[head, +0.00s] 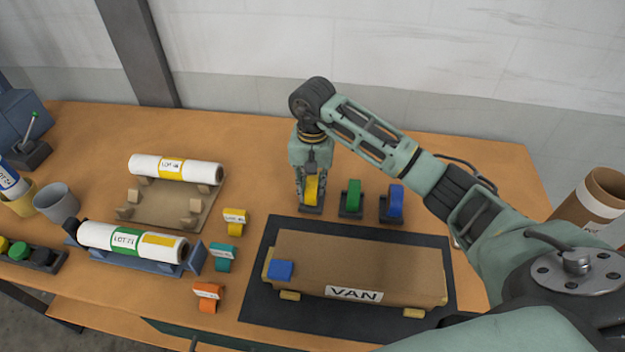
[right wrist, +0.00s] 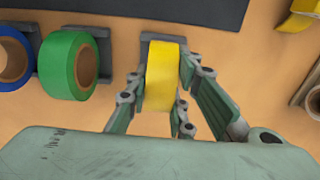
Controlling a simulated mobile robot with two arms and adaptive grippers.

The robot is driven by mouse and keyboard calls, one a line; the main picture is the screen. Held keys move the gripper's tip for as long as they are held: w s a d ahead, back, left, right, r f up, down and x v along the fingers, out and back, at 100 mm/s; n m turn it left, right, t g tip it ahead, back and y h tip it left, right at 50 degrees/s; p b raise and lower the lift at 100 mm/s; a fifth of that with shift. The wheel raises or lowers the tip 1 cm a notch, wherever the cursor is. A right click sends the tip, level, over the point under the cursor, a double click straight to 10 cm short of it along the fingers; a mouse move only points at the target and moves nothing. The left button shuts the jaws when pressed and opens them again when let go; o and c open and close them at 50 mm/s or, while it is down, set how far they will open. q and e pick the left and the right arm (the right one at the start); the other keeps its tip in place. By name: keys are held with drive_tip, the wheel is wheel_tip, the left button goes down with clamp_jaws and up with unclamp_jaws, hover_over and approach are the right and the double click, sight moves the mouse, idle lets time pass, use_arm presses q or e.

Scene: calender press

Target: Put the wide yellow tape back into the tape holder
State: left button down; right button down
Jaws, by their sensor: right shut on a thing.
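The wide yellow tape (head: 312,188) is between the fingers of my right gripper (head: 311,186), which points straight down. In the right wrist view the yellow tape (right wrist: 165,72) stands upright between the right gripper's fingers (right wrist: 156,100). The tape is at the leftmost grey tape holder (head: 311,209) of a row of three. In the right wrist view the holder's grey ends (right wrist: 147,38) show around the tape's far side. I cannot tell whether the tape rests fully in it. My left gripper is not in view.
To the right stand a green tape (head: 353,192) and a blue tape (head: 395,198) in their own holders. In front, a cardboard box marked VAN (head: 355,265) lies on a dark mat (head: 255,290). Small tagged yellow, teal and orange pieces stand left of the mat.

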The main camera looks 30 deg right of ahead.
drive_tip(key=shift+f, duration=0.1)
drive_tip(key=shift+f+b, duration=0.1)
drive_tip(key=shift+b, duration=0.2)
drive_tip(key=c, duration=1.5)
unclamp_jaws()
drive_tip(key=shift+c, duration=0.2)
drive_tip(key=shift+r, duration=0.3)
wheel_tip(320, 180, up, 11)
drive_tip(key=shift+f+b, duration=0.15)
drive_tip(key=shift+b, duration=1)
drive_tip(key=shift+r, duration=0.55)
drive_tip(key=shift+f, duration=0.15)
